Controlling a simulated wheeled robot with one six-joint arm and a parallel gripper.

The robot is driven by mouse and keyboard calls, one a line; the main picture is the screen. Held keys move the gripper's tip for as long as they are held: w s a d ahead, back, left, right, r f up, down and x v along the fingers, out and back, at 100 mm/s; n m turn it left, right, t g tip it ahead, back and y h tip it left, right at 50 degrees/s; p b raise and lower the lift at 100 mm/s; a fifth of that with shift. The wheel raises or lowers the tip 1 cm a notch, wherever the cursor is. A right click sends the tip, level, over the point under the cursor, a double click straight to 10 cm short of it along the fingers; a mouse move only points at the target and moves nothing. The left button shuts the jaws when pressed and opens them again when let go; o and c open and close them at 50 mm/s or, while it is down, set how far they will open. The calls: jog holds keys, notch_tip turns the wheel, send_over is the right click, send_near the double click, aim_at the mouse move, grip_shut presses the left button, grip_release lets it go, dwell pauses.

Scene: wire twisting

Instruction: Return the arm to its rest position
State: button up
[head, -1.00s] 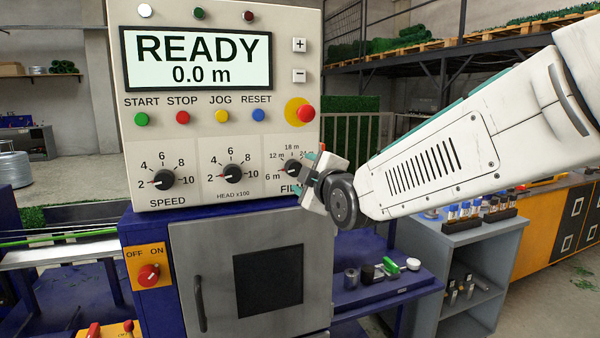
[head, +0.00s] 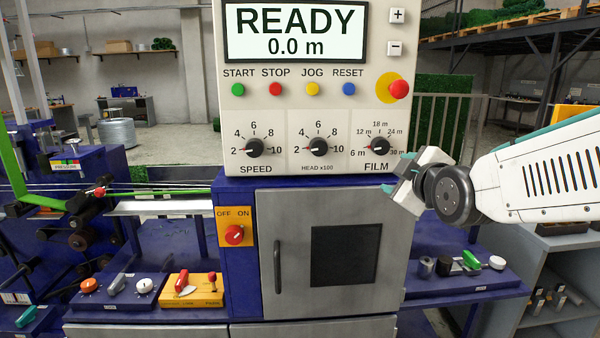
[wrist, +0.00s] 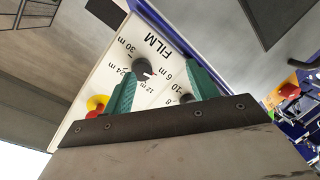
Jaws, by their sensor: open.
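My arm (head: 550,172) reaches in from the right in the head view. My gripper (head: 397,193) is in front of the lower right corner of the control panel (head: 270,112), close to the FILM knob (head: 380,146). In the wrist view its two green fingers (wrist: 161,92) stand apart with nothing between them. The FILM knob (wrist: 142,70) shows beyond and between the fingertips, apart from them. The knob's pointer is near 6 m. The head view hides part of the fingers behind the wrist.
The display reads READY and 0.0 m. Below the panel is a grey cabinet door (head: 318,252) with an OFF/ON switch (head: 234,235) beside it. A blue shelf (head: 470,281) with small parts lies below my arm. A grey workbench (head: 560,270) stands at right.

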jog(key=s+d+f+m+g, duration=0.1)
jog(key=s+f+m+g, duration=0.6)
jog(key=s+f, duration=0.45)
jog(key=s+d+m+g, duration=0.1)
jog(key=s+m+g, duration=0.3)
jog(key=s, duration=1.4)
jog(key=r+g, duration=0.1)
jog(key=g, duration=0.2)
jog(key=shift+d+h, duration=0.35)
jog(key=shift+h, duration=0.05)
